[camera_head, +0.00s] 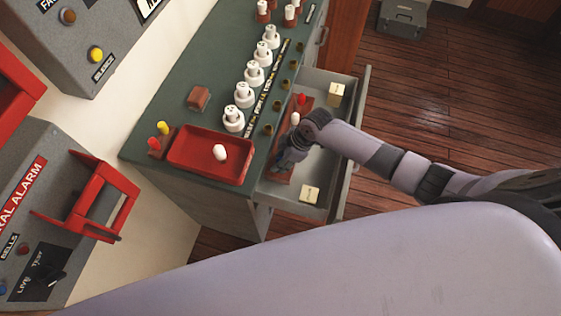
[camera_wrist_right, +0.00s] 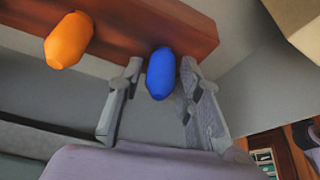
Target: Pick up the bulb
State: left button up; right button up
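A blue bulb (camera_wrist_right: 161,74) stands on a reddish wooden rack (camera_wrist_right: 140,25) in the right wrist view, with an orange bulb (camera_wrist_right: 69,40) to its left. My right gripper (camera_wrist_right: 161,82) is open, one finger on each side of the blue bulb; whether they touch it I cannot tell. In the head view my right gripper (camera_head: 289,156) is low over the rack (camera_head: 283,175) inside the open drawer (camera_head: 333,142). A white bulb (camera_head: 295,118) and a red bulb (camera_head: 301,99) show farther along the rack. My left gripper is out of view.
A red tray (camera_head: 183,165) with a white bulb (camera_head: 220,152) lies on the green counter. A block with red and yellow bulbs (camera_head: 162,128) stands beside it. White lamp sockets (camera_head: 244,95) line the counter. Small cream boxes (camera_head: 310,194) sit in the drawer.

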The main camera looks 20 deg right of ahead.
jog(key=c, duration=0.5)
jog(key=shift+c, duration=0.2)
jog(key=shift+r, duration=0.15)
